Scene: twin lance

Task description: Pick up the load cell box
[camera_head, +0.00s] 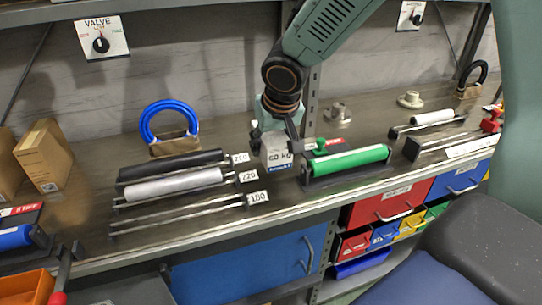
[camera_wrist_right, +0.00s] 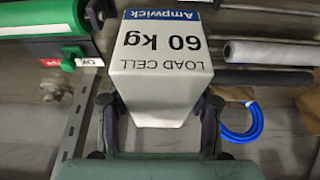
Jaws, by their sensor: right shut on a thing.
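The load cell box (camera_head: 277,156) is a small white box with "60 kg" and a blue "Ampwick" band on it. It stands between the rack of rollers and the green roller on the bench. My right gripper (camera_head: 274,138) reaches down to it from above, with a finger on either side. In the right wrist view the box (camera_wrist_right: 160,60) fills the space between the fingers of my right gripper (camera_wrist_right: 158,112), which is shut on it. Whether the box's underside touches the bench cannot be told. My left gripper is not in view.
A rack with black and grey rollers (camera_head: 175,187) and number tags lies close left of the box. A green roller (camera_head: 348,160) in a dark holder is close right. A blue ring (camera_head: 168,108) stands behind left. Cardboard boxes (camera_head: 43,155) are at far left.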

